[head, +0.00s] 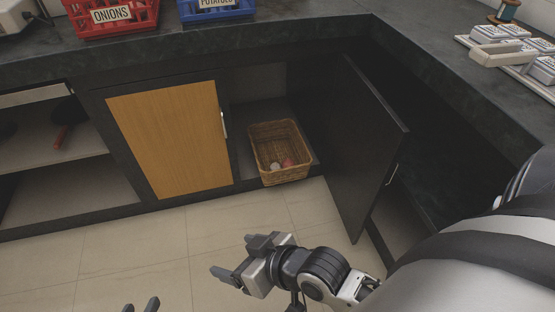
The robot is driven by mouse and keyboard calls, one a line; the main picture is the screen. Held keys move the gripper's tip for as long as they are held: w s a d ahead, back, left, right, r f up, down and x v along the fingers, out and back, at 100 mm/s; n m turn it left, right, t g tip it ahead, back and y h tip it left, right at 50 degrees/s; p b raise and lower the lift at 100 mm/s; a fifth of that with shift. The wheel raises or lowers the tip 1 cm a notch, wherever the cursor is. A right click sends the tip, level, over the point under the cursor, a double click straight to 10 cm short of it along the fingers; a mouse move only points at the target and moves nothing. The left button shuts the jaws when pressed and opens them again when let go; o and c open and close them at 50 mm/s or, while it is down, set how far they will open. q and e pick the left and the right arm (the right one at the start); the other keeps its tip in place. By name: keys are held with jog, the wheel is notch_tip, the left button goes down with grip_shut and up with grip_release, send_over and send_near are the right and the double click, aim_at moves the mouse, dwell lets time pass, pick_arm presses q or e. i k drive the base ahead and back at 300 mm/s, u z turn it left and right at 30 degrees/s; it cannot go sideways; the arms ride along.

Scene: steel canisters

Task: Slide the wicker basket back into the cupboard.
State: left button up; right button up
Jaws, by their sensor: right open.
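The wicker basket (285,177) sits in the open cupboard bay (258,113), with its front end sticking out past the cupboard's front edge. A few small items, one reddish and one pale, lie in it. The dark cupboard door (362,150) stands swung open to the right of the basket. My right gripper (238,257) is open and empty over the floor, in front of and below the basket, not touching it. Only the fingertips of my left gripper (140,305) show at the bottom edge; they are apart with nothing between them.
A closed wooden door (172,140) is left of the bay, and open shelves (60,155) are further left. A red onions crate (110,18) and a blue crate (215,10) stand on the counter (290,35). The tiled floor (130,245) in front is clear.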

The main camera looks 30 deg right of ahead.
aim_at(269, 178)
jog(key=k, duration=0.65)
jog(key=z, duration=0.5)
jog(key=i, duration=1.45)
jog(key=u, duration=0.35)
